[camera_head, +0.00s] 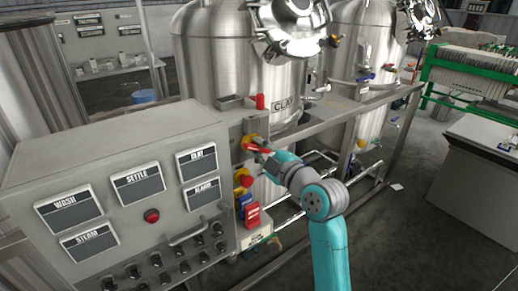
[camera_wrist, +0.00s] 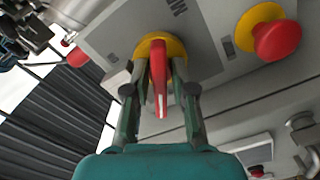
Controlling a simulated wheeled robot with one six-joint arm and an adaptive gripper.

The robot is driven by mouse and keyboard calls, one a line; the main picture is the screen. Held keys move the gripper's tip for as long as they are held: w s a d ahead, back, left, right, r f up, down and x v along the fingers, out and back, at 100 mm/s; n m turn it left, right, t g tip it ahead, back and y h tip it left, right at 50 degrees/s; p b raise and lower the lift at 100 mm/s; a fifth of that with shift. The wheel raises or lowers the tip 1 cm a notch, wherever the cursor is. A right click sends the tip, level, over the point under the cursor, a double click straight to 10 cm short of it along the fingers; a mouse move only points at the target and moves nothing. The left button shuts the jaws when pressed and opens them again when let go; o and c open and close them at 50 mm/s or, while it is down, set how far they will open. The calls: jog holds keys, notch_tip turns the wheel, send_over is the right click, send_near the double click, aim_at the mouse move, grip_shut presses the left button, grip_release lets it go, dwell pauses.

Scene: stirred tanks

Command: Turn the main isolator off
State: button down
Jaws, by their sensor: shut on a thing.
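The main isolator is a red rotary handle on a yellow round base, on the right end of the grey control panel in the head view, where its red handle (camera_head: 256,148) shows beside my gripper (camera_head: 268,152). In the wrist view the red handle (camera_wrist: 159,85) stands out from the yellow base (camera_wrist: 150,45). My gripper (camera_wrist: 160,100) has one finger on each side of the handle and is shut on it. In the wrist view the handle runs roughly up and down the picture. Part of the base is hidden behind the fingers.
A red emergency button on yellow (camera_head: 243,178) sits just below the isolator; it also shows in the wrist view (camera_wrist: 277,40). Blue and red switches (camera_head: 252,214) are lower down. A red lamp (camera_head: 260,101) stands above. Steel tanks (camera_head: 240,60) and a pipe frame stand behind.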

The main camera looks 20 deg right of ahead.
jog(key=n, duration=0.6)
jog(key=shift+f, duration=0.1)
dwell(0.5)
jog(key=c, duration=1.2)
grip_release()
jog(key=shift+s, duration=0.1)
jog(key=v, duration=1.2)
